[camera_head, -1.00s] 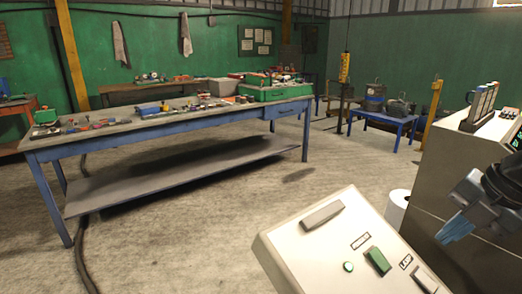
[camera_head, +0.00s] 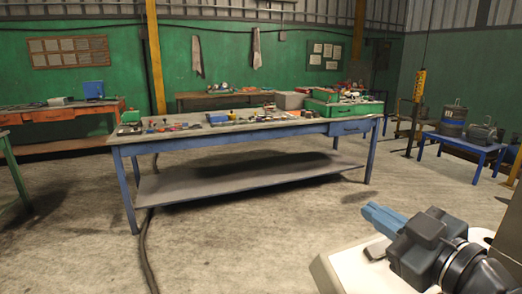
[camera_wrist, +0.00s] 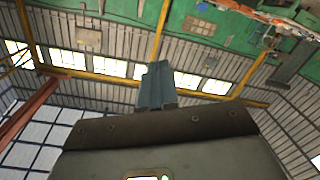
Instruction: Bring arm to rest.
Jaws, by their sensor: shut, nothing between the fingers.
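My gripper (camera_head: 372,210) shows at the lower right of the head view, its blue fingers together and pointing left, with nothing between them. Its dark wrist housing is behind it on the right. In the head view it is in front of the pale panel box, overlapping its top; I cannot tell whether they touch. The closed fingers also show in the wrist view (camera_wrist: 156,84), against a wall with windows that appears upside down.
A pale panel box (camera_head: 345,262) is low at the right. A long blue workbench (camera_head: 250,133) with tools and a green case (camera_head: 343,108) stands ahead. A small blue table (camera_head: 465,143) is at right, an orange bench (camera_head: 75,112) at left.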

